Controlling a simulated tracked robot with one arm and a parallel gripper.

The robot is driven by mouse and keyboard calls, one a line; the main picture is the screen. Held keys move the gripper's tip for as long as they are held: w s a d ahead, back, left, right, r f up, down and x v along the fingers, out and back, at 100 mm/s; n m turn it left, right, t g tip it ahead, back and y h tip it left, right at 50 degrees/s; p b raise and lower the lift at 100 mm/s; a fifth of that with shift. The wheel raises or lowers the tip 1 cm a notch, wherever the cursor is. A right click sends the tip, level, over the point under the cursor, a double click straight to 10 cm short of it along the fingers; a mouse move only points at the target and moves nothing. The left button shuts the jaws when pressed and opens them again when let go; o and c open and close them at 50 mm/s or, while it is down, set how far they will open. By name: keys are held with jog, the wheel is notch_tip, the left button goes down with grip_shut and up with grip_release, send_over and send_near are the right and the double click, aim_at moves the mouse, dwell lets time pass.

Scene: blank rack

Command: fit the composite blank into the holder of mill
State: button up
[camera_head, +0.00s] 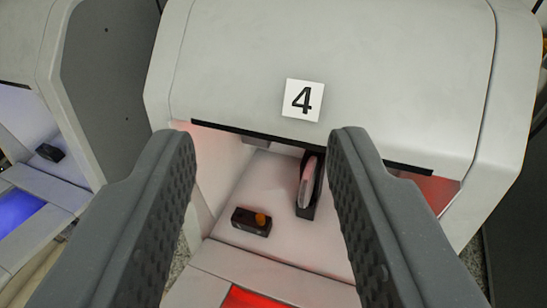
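A pale grey mill (400,60) marked with a black 4 on a white label (303,100) fills the middle of the view. Inside its open chamber a dark holder (305,212) stands on the pale floor. A thin pinkish-white disc (307,180) stands upright in it; I cannot tell whether it is a composite blank. My gripper (265,150) is open, with its two dark ribbed fingers wide apart and nothing between them. It is in front of the chamber, and the right finger is close to the holder in the picture.
A small black box (251,221) with an orange button sits on the chamber floor left of the holder. A red-lit panel (255,298) is at the front. A second machine (105,80) with a blue-lit panel (17,208) stands at the left.

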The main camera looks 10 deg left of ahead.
aim_at(301, 201)
jog(key=w+a+f+m+p, duration=0.2)
jog(key=w+a+f+p, duration=0.2)
jog(key=w+f+p, duration=0.7)
notch_tip(301, 201, down, 18)
jog(key=d+m+g+h+p, duration=0.2)
jog(key=d+g+h+p, duration=0.1)
jog(key=h+p, duration=0.15)
jog(key=shift+h, duration=0.35)
jog(key=x, duration=0.7)
jog(key=shift+w+a, duration=0.15)
jog(key=shift+a, duration=0.05)
jog(key=shift+d+p+x, duration=0.2)
jog(key=shift+p+x, duration=0.1)
jog(key=shift+x, duration=2.75)
grip_shut()
